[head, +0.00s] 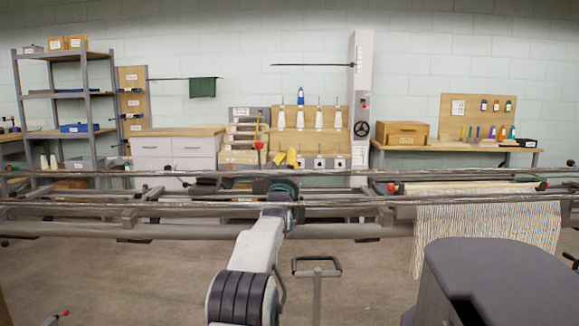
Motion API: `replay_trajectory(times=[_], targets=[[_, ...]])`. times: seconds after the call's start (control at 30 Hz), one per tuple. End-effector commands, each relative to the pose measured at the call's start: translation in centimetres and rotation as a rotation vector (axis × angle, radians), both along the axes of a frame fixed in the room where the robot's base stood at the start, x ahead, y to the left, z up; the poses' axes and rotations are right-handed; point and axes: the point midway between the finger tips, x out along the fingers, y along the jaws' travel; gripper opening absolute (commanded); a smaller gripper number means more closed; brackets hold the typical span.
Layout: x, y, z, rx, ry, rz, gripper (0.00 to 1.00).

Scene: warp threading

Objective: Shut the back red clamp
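A red ball-shaped knob (259,145) on a thin dark upright stem shows just above the back rail, left of my arm's end. It may belong to the back red clamp, but its body is hidden behind the rails and my arm. My gripper (272,185) is a dark shape at the far end of my arm, among the long rails, below and slightly right of the upright red knob. Its fingers are not clear, and contact with anything cannot be told.
Long metal rails (100,208) cross the whole view at the arm's end. Pale warp threads (487,232) hang at the right. A grey rounded block (500,280) fills the lower right. A shelf (70,92) and workbenches stand along the back wall.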

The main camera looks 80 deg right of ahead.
Motion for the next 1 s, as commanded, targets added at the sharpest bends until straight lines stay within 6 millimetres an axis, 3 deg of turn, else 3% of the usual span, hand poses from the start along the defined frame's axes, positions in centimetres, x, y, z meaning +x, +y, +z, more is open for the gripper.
replay_trajectory(times=[1.0], targets=[[0.06,-0.34,-0.74,-0.001,0.000,0.001,0.00]])
